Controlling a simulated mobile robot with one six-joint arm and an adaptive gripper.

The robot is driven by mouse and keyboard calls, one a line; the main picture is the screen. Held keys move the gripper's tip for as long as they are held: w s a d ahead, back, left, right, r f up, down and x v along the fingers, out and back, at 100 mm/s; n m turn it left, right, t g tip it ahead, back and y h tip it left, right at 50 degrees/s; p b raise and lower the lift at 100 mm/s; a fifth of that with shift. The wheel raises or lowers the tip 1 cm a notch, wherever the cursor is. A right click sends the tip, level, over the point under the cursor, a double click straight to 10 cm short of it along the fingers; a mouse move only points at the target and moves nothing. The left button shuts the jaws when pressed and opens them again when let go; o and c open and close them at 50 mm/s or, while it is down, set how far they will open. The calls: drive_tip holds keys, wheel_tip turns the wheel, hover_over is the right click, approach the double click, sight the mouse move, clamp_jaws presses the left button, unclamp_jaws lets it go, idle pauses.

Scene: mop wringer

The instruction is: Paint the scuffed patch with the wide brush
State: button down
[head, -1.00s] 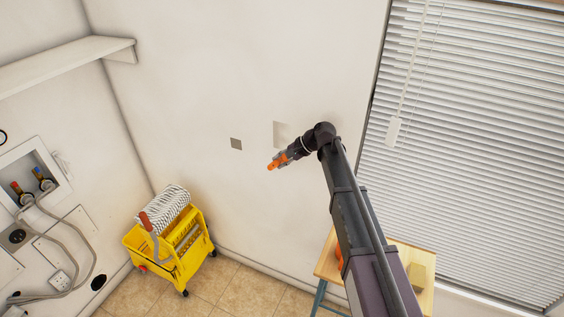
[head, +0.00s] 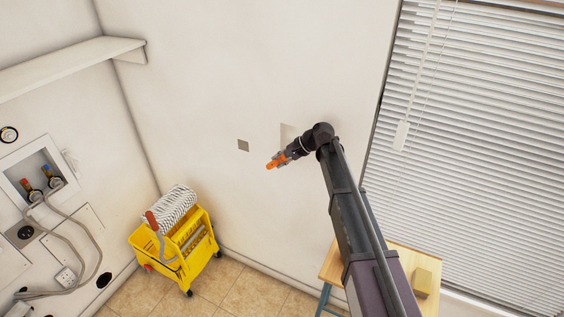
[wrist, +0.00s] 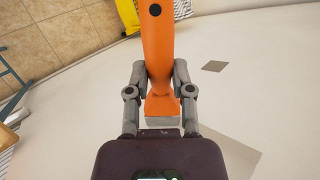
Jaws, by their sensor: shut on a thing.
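My gripper (head: 281,158) is shut on an orange-handled brush (head: 275,163) in front of the wall. In the wrist view the brush's orange handle (wrist: 158,45) runs up between the two fingers (wrist: 160,88). A pale grey end of it shows below them, close to the palm. A dark grey square patch (head: 243,145) is on the wall to the left of my gripper; it also shows in the wrist view (wrist: 214,66). A fainter beige patch (head: 287,131) is partly hidden behind my arm. I cannot tell whether the brush touches the wall.
A yellow mop bucket (head: 176,252) with a wringer stands on the tiled floor at lower left. A wooden-topped table (head: 411,257) with a yellowish block (head: 423,282) is at lower right. Blinds (head: 480,140) cover the right side. A shelf (head: 70,66) is at upper left.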

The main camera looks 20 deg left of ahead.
drive_tip(key=shift+w+r, duration=0.1)
drive_tip(key=shift+r+p, duration=1.95)
drive_tip(key=shift+p, duration=0.1)
drive_tip(key=shift+r+p, duration=2.05)
wheel_tip(320, 180, up, 4)
drive_tip(key=p, duration=0.4)
drive_tip(key=shift+f, duration=0.15)
